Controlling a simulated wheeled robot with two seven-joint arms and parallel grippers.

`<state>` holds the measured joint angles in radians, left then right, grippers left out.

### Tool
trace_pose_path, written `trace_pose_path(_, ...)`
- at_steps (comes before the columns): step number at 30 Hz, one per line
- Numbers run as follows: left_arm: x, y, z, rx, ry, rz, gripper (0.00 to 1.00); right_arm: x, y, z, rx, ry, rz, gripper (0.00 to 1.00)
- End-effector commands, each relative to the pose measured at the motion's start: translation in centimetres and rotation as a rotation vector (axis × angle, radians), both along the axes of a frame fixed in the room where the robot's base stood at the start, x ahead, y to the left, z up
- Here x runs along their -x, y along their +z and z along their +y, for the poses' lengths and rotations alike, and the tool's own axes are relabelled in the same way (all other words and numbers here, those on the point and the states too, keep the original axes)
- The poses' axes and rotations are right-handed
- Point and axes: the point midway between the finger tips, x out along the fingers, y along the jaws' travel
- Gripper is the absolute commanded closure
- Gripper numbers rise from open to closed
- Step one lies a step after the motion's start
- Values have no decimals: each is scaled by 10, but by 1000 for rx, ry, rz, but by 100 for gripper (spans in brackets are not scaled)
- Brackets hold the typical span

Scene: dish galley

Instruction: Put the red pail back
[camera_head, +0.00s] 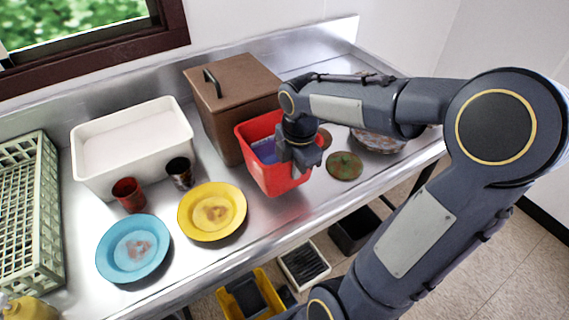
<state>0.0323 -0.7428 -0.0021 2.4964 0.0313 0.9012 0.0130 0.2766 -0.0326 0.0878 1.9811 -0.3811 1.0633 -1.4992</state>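The red pail (257,133) is in the middle of the head view, in front of the brown lidded box. It is a square-sided tub with something blue-purple inside. My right gripper (298,160) comes down from above at the pail's right side, with its fingers at the right rim, and looks shut on that wall. The pail looks slightly tilted; I cannot tell whether its base touches the counter. My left gripper is not in view.
A brown box (215,110) stands behind the pail, a white tub (135,165) left of it. A yellow plate (188,218), blue plate (107,262), red cup (129,194) and dark cup (180,172) lie left. A green-brown disc (345,166) is right. Bins stand below the counter.

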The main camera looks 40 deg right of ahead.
Motion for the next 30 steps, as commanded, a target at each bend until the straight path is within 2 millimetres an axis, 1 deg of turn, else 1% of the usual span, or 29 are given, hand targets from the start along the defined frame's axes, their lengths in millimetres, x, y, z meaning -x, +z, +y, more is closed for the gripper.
trace_pose_path(5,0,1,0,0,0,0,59,-2,-5,-7,2,-1,-7,100)
trace_pose_path(8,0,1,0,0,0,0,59,-3,-15,-14,1,-3,-4,100)
trace_pose_path(9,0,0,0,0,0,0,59,-3,-22,-13,0,-1,-3,100)
trace_pose_path(12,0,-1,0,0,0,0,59,-3,-35,-13,0,0,-3,100)
trace_pose_path(15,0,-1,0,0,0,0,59,-3,-42,-12,2,1,-5,100)
trace_pose_path(24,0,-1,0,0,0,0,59,-4,-43,-12,2,0,-8,100)
trace_pose_path(28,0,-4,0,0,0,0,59,-3,-47,-12,2,0,-8,100)
trace_pose_path(30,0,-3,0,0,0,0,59,-2,-47,-12,0,0,-1,90)
